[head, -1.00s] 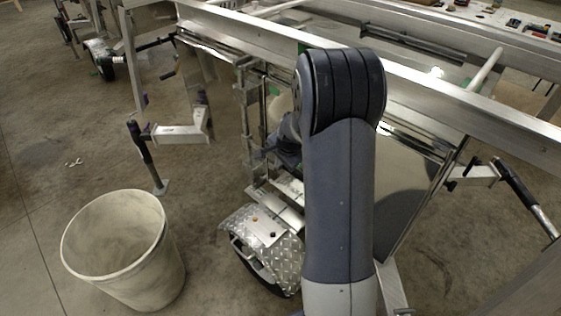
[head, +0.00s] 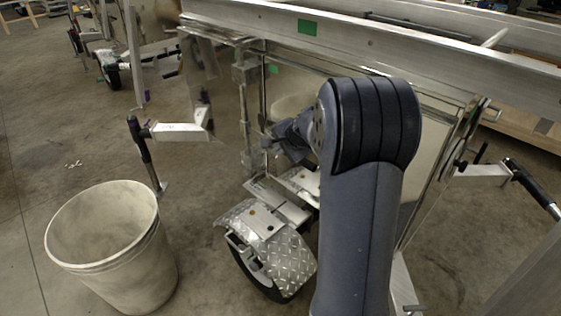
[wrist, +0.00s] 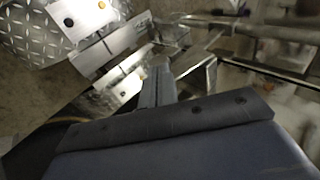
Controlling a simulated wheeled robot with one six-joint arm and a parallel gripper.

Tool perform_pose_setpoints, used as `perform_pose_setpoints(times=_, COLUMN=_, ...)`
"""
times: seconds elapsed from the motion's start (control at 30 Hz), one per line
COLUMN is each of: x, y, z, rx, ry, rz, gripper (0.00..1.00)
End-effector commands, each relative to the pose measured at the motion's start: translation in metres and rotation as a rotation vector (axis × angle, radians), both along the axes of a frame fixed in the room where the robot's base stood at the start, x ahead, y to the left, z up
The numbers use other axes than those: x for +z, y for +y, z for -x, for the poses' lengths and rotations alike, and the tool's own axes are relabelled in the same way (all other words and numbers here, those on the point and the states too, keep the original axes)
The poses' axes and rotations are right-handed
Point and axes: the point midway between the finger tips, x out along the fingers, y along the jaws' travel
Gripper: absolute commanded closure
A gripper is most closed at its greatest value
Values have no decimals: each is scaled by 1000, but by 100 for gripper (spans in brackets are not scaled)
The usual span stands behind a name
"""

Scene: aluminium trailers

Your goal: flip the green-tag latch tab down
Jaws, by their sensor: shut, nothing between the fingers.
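A green tag (head: 307,27) sits on the trailer's aluminium side rail, and a smaller green tag (head: 273,69) shows just below the rail, by the upright latch bars. I cannot make out the latch tab itself or its position. My gripper (head: 272,134) is at the upright metal frame, below the small green tag and above the wheel fender, partly hidden by my arm. In the wrist view my gripper (wrist: 157,84) is shut and empty, with a bright metal bracket (wrist: 197,78) close to its right. I cannot tell whether they touch.
The diamond-plate fender (head: 262,225) and wheel are below my gripper. A pale bin (head: 110,240) stands on the floor at left. A jack with a black handle (head: 139,140) is left of the frame. Open floor lies at far left.

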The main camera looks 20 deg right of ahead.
Motion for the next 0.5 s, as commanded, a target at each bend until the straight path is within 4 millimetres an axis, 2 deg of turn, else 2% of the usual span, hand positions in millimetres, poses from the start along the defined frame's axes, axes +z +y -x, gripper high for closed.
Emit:
perform_pose_setpoints(times=0.03, x=-12, y=-1, z=1, rx=-2, ry=-18, rz=-6, gripper=100)
perform_pose_setpoints(times=0.1, x=-14, y=-1, z=1, rx=-1, ry=-39, rz=-15, gripper=100)
perform_pose_setpoints(times=0.5, x=-13, y=0, z=2, rx=1, ry=-78, rz=-31, gripper=100)
